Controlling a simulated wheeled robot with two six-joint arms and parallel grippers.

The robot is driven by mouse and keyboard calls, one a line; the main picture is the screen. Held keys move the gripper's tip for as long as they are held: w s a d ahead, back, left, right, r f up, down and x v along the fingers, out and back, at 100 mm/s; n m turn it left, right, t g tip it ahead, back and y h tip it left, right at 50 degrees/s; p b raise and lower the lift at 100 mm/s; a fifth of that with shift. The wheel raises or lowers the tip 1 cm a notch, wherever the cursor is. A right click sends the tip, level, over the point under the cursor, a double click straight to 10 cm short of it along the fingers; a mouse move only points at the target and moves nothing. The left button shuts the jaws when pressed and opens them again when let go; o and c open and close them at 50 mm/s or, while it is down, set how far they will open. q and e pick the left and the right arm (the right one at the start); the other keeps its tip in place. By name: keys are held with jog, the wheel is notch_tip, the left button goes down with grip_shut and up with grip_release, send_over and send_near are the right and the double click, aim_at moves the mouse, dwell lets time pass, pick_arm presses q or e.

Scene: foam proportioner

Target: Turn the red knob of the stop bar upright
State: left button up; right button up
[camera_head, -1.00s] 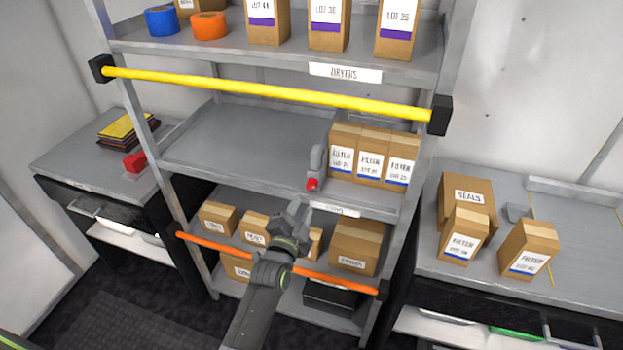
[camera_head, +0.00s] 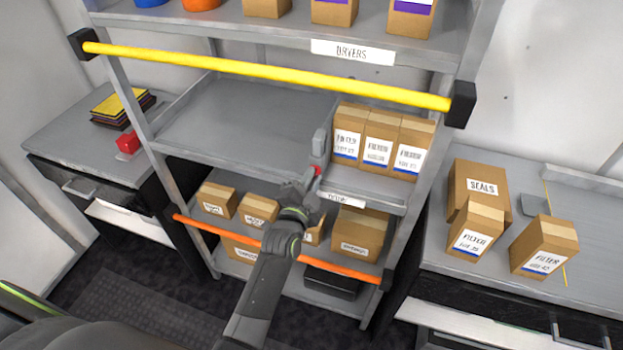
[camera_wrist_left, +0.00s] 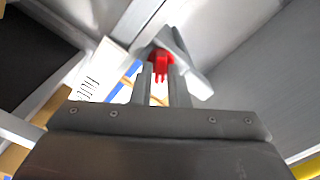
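The red knob (camera_head: 317,171) sits at the front edge of the middle shelf, at the lower end of a grey upright piece (camera_head: 319,145), which I take to be the stop bar. My left gripper (camera_head: 306,185) reaches up to it from below. In the left wrist view the red knob (camera_wrist_left: 158,62) shows at the tips of the left gripper (camera_wrist_left: 161,75). The two fingers are apart, with part of the red between them. I cannot tell whether they touch it. The knob's exact angle is partly hidden. My right gripper is out of view.
Filter boxes (camera_head: 380,141) stand just right of the grey piece on the middle shelf. A yellow bar (camera_head: 260,75) crosses above and an orange bar (camera_head: 225,237) below. Side counters flank the shelf. The middle shelf's left part is clear.

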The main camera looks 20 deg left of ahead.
pick_arm(q)
grip_shut()
jog(key=shift+n, duration=0.4)
jog(key=shift+a+r+n+p, duration=0.1)
jog(key=shift+n+p, duration=0.25)
jog(key=shift+n, duration=2.1)
jog(key=shift+a+r+n+p, duration=0.1)
jog(key=shift+n+p, duration=0.25)
jog(key=shift+n, duration=2.1)
jog(key=shift+o, duration=2.3)
grip_release()
jog(key=shift+f, duration=0.1)
jog(key=shift+w, duration=0.1)
